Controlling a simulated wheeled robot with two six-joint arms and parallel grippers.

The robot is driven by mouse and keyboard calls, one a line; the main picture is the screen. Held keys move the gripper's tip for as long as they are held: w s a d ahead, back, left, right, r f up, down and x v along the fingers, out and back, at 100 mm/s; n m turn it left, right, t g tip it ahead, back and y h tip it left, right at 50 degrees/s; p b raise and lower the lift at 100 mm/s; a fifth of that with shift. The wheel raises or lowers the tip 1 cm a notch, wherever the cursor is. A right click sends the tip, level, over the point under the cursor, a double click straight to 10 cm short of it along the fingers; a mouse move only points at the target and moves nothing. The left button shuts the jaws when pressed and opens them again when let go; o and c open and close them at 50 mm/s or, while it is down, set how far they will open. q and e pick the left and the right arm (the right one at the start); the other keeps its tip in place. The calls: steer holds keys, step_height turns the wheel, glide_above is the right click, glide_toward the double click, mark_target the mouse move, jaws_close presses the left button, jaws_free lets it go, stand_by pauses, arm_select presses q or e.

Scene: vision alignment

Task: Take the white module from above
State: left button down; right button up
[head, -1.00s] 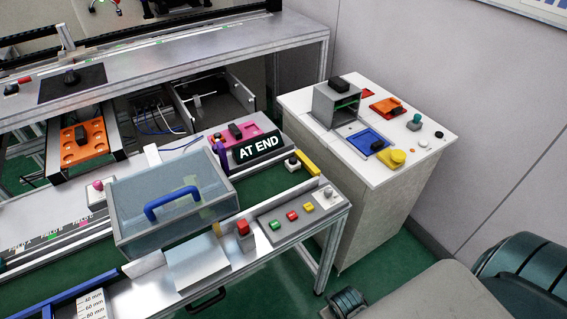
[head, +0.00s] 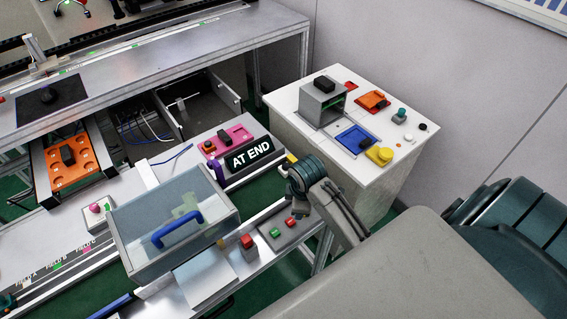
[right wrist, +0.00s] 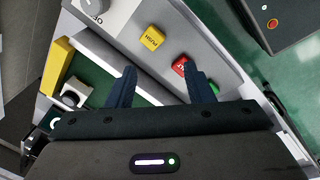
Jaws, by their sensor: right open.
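A small white block with a dark round top (right wrist: 72,97) lies on the green strip in the right wrist view, left of my fingers, beside a yellow bar (right wrist: 57,66). It may be the white module; I cannot tell for sure. In the head view my right arm's wrist covers the place where it stood. My right gripper (right wrist: 157,80) is open and empty, above the green strip and the button panel's edge, with its fingers apart from the block. My left gripper is not in view.
The button panel (right wrist: 212,48) carries yellow (right wrist: 151,39), red (right wrist: 180,65) and green buttons. A clear box with a blue handle (head: 177,230) stands left of my right wrist. The AT END sign (head: 249,155) stands just behind. A white cabinet (head: 290,98) holds several coloured fixtures.

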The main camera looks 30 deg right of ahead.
mark_target(286, 165)
steer(key=w+r+n, duration=0.1)
steer(key=w, duration=0.1)
steer(key=w+d+n, duration=0.1)
steer(key=w, duration=0.2)
steer(key=w+d+r+n, duration=0.1)
steer(key=w, duration=0.2)
steer(key=shift+w+r+n+g, duration=0.2)
steer(key=shift+r+n+g, duration=0.1)
steer(key=shift+r+g, duration=0.1)
steer(key=w+d+r+n+b, duration=0.1)
steer(key=w, duration=0.1)
steer(key=w+d+r+n+b, duration=0.1)
steer(key=w+n, duration=0.1)
steer(key=w, duration=0.1)
steer(key=w+d+r+n+g+b, duration=0.1)
steer(key=w+n, duration=0.1)
steer(key=shift+w+d+y, duration=0.15)
steer(key=shift+w+y, duration=0.15)
steer(key=shift+y, duration=0.1)
steer(key=shift+f+p, duration=0.3)
steer(key=shift+f, duration=1)
steer(key=f+p, duration=0.1)
steer(key=f, duration=0.1)
steer(key=f+p, duration=0.1)
steer(key=f, duration=0.1)
steer(key=shift+s+d+f+p, duration=0.15)
steer(key=shift+s+f+p, duration=0.1)
steer(key=shift+p, duration=0.1)
steer(key=shift+w+f, duration=0.1)
steer(key=shift+f, duration=0.25)
